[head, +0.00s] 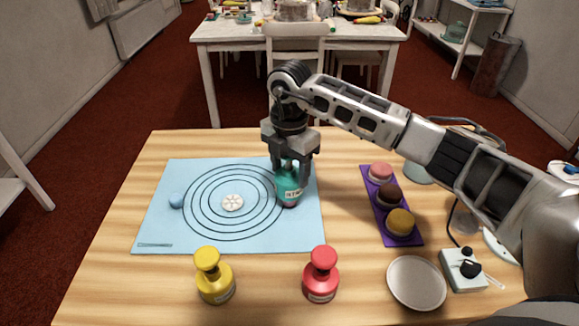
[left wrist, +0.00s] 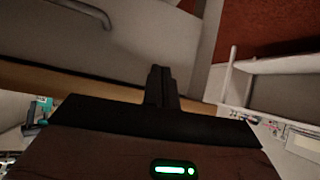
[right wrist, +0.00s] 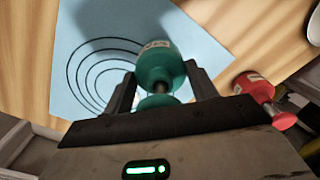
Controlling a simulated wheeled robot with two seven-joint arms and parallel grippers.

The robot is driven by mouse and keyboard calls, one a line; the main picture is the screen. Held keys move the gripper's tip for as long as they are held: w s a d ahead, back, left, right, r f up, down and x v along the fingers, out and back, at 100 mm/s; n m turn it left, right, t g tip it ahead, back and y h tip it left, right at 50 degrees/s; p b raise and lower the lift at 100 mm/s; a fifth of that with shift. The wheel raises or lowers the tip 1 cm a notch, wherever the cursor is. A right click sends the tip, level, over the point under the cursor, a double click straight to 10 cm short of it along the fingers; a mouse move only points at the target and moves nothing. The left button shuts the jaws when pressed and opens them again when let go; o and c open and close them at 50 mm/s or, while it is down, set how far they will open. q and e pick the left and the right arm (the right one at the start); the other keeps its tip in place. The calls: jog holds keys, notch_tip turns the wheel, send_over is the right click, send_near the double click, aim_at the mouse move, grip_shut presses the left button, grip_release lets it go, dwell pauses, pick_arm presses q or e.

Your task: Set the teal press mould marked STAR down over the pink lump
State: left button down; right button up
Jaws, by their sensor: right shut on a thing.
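The teal press mould (head: 289,186) is upright at the right side of the blue mat, with a white label whose letters are too small to read surely. My right gripper (head: 291,166) is shut on its upper part from above. The right wrist view also shows the mould (right wrist: 158,66) between my right gripper's fingers (right wrist: 160,95). A small dark pinkish patch (head: 291,205) shows at the mould's lower edge; the pink lump is otherwise hidden, and I cannot tell whether the mould touches it. My left gripper (left wrist: 161,80) is shut and empty, seen only in the left wrist view.
A yellow mould (head: 215,278) and a red mould (head: 321,277) stand in front. Right are a purple tray (head: 378,212) of round cakes and a white plate (head: 416,283).

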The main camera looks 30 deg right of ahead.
aim_at(290, 180)
jog(key=shift+f, duration=0.1)
dwell(0.3)
jog(key=shift+f+b, duration=0.55)
jog(key=shift+f, duration=0.25)
jog(key=shift+f+b, duration=0.7)
jog(key=shift+f, duration=0.4)
jog(key=o, duration=1.5)
jog(key=shift+r, duration=0.2)
jog(key=shift+r+p, duration=1.2)
jog(key=shift+r, duration=0.05)
jog(key=shift+r+p, duration=1.7)
jog(key=shift+r, duration=0.45)
